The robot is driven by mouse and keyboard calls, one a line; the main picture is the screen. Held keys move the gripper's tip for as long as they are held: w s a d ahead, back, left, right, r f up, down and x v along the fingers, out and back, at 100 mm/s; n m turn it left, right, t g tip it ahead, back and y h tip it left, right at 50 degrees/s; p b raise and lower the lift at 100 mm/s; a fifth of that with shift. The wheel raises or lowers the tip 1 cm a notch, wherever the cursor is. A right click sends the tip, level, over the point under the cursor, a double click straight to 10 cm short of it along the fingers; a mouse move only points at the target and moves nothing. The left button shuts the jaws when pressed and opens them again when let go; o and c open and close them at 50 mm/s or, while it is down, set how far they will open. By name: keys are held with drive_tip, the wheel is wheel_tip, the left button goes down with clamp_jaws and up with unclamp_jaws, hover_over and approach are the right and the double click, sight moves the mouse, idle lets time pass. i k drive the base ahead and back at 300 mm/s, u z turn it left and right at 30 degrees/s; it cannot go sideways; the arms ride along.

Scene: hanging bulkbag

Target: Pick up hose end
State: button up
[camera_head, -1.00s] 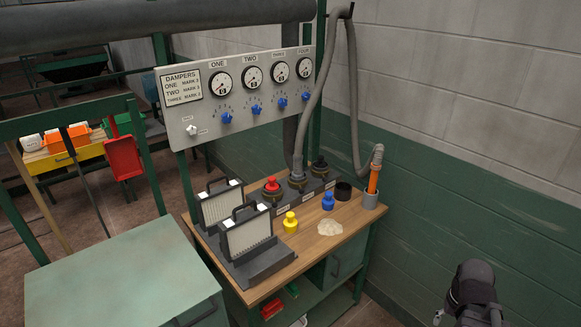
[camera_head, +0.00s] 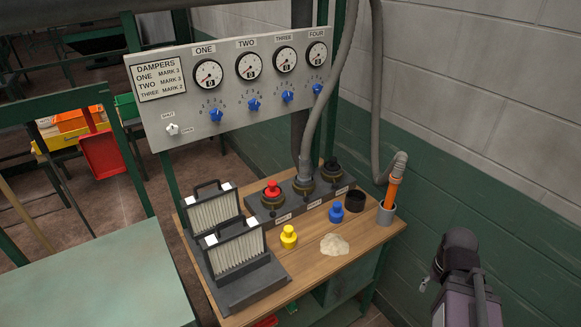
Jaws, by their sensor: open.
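A grey flexible hose (camera_head: 377,110) hangs down the wall at the right of the bench. Its end is a grey elbow (camera_head: 399,164) above an orange tube (camera_head: 393,191). The orange tube stands nearly upright in a grey cup (camera_head: 386,215) at the bench's right corner. Part of my own arm (camera_head: 460,252) shows at the lower right, apart from the hose end. I cannot make out my gripper's fingers in this view.
The wooden bench (camera_head: 300,285) holds a yellow knob piece (camera_head: 288,237), a blue one (camera_head: 336,212), a pale powder pile (camera_head: 334,244), a black ring (camera_head: 355,200) and filter panels (camera_head: 235,252). A damper panel (camera_head: 185,105) stands behind. The green wall (camera_head: 470,190) bounds the right.

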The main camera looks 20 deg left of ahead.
sight(304, 177)
drive_tip(key=u, duration=0.55)
drive_tip(key=i, duration=1.05)
drive_tip(key=u, duration=0.55)
